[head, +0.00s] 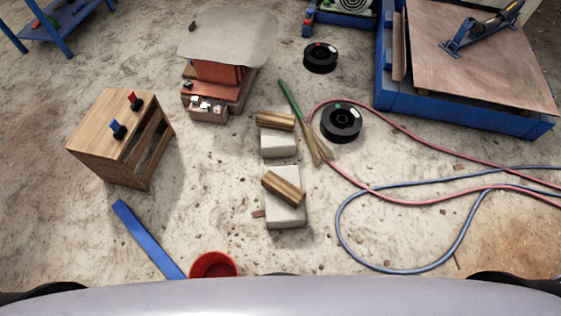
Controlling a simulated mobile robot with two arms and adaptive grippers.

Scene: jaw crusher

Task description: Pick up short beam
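Two short wooden beams lie on pale concrete blocks near the middle of the head view. One beam (276,121) rests across the farther block (278,144). The other beam (283,188) rests at a slant on the nearer block (286,214). A longer flat blue beam (149,240) lies on the ground at the lower left. I cannot tell which of these is the short beam. Neither of my grippers shows in the head view.
A red bucket (213,265) stands close in front. A wooden stool (119,133) holds two small levers or tools. A broom (304,132), black reels (341,122) and red and blue hoses (408,270) lie right of the blocks. A red-brown machine (220,90) stands behind.

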